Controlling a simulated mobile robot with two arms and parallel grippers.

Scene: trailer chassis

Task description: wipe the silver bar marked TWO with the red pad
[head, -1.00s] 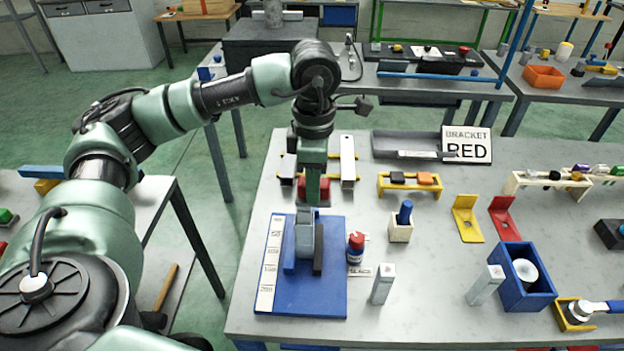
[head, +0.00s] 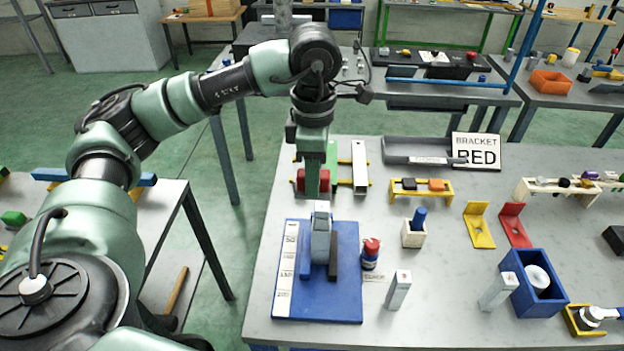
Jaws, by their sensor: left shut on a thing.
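My left gripper (head: 314,192) is shut on the red pad (head: 300,181), whose red ends show on both sides of the fingers. It is held at the back left of the table, among yellow bar supports (head: 341,183). A silver bar (head: 360,163) lies to the right of the gripper on these supports, lengthwise away from me and apart from the pad. No TWO mark is readable on it. My left wrist and gripper hide what lies behind them, so I cannot tell whether the pad touches anything. My right gripper is not in view.
A blue board (head: 343,305) with a white scale and an upright grey block (head: 321,238) stands just in front of the gripper. A red-capped bottle (head: 370,254) is beside it. A grey tray (head: 410,147) and sign (head: 476,151) are at the back.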

